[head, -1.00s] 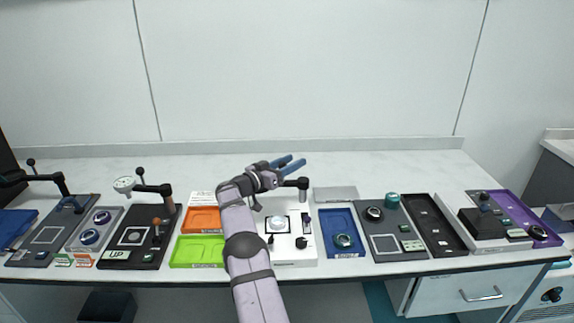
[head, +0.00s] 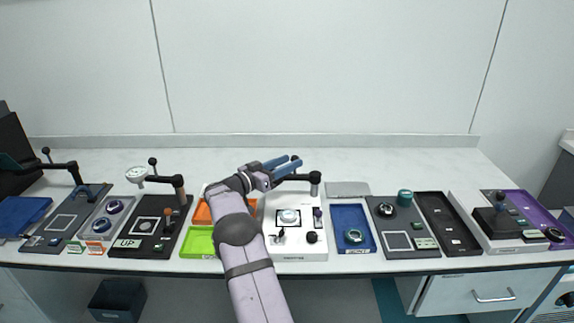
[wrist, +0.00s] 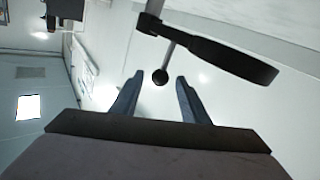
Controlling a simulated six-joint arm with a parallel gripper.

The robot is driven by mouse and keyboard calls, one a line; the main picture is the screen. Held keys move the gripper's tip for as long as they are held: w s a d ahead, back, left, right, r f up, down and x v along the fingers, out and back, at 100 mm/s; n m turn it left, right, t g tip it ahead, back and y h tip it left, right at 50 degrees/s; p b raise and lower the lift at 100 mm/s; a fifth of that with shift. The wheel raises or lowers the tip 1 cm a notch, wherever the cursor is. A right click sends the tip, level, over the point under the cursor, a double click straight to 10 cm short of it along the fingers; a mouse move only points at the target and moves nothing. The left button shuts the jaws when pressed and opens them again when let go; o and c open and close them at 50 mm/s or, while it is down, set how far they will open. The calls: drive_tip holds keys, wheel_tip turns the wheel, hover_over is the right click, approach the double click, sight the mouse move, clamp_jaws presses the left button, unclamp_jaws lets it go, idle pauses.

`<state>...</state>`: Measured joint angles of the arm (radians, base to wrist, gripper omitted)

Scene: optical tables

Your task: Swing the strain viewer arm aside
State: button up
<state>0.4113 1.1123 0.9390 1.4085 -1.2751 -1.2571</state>
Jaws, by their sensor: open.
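The strain viewer arm (head: 300,178) is a black bar on a short post at the back of the white station (head: 297,249) in the middle of the bench. Its left end is hidden behind my wrist in the head view. In the wrist view the black arm (wrist: 215,55) crosses the upper right, with a wide rounded end. A thin stem with a dark ball knob (wrist: 160,76) rises from it. My gripper (head: 291,160) is open above the station. In the wrist view its blue fingertips stand either side of the knob, with gaps showing.
Left of the station are orange (head: 202,214) and green (head: 196,241) trays, partly behind my arm. Farther left, a black station (head: 128,217) carries another swing arm. A blue tray (head: 338,213) and a grey station (head: 383,228) stand to the right. The bench behind is clear.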

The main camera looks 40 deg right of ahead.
drive_tip(key=shift+d+r, duration=0.15)
drive_tip(key=shift+r, duration=0.1)
drive_tip(key=c, duration=1)
drive_tip(key=d+r+n+t, duration=0.1)
drive_tip(key=r+n+t, duration=0.1)
drive_tip(key=w+d+r+n+t, duration=0.1)
drive_tip(key=d+r+n+t, duration=0.1)
drive_tip(key=r+n, duration=0.1)
drive_tip(key=w+d+r+n+t, duration=0.1)
drive_tip(key=r+n+t, duration=0.1)
drive_tip(key=shift+d+r, duration=0.25)
clamp_jaws()
drive_tip(key=s+d+f+m+t+y+p, duration=0.1)
drive_tip(key=s+f+m+t+y+p, duration=0.1)
drive_tip(key=s+f+m+y+p, duration=0.5)
drive_tip(key=s+a+m+t+y+p, duration=0.1)
drive_tip(key=s+a+m+y, duration=0.1)
drive_tip(key=s+a+y, duration=0.2)
drive_tip(key=s+a+r+m+t+y+p, duration=0.1)
drive_tip(key=s+a+y, duration=0.3)
drive_tip(key=a, duration=0.4)
drive_tip(key=shift+a+r+m+y, duration=0.15)
drive_tip(key=shift+m+y, duration=0.35)
